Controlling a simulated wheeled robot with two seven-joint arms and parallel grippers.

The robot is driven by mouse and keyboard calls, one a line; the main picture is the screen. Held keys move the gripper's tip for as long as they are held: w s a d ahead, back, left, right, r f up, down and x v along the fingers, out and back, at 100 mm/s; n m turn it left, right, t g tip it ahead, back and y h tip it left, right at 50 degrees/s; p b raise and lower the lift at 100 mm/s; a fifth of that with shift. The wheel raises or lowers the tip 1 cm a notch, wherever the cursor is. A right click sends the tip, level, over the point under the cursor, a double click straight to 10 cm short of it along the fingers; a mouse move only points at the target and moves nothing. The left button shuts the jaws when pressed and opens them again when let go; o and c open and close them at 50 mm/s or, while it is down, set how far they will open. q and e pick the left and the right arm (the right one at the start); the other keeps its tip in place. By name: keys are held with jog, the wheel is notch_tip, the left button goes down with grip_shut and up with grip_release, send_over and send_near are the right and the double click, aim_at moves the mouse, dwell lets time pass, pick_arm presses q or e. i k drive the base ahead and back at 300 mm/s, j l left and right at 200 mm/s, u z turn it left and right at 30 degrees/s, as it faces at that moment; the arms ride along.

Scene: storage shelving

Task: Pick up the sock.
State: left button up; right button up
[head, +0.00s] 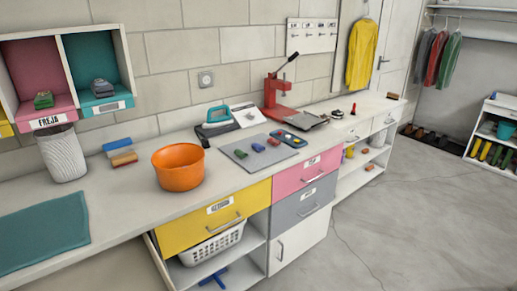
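I cannot clearly make out a sock. Small colored pieces lie on a grey mat (240,155) on the counter: a red one (274,142), a blue one (258,148) and a green one (240,154). They are too small to identify. A small green item (43,100) sits in the pink wall cubby and a grey item (102,88) in the teal one; I cannot tell what these are. Neither of my grippers is in view.
An orange bucket (180,170), a white ribbed bin (62,156), an iron (214,124) and a red press (278,95) stand on the counter. A teal mat (42,233) lies at the left. A white basket (212,244) is on the shelf below.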

aim_at(274, 141)
jog(key=u, duration=0.2)
jog(key=i+l+u, duration=0.25)
jog(key=u, duration=0.15)
jog(key=i+l+u, duration=0.1)
jog(key=l+u, duration=0.3)
jog(key=l, duration=0.15)
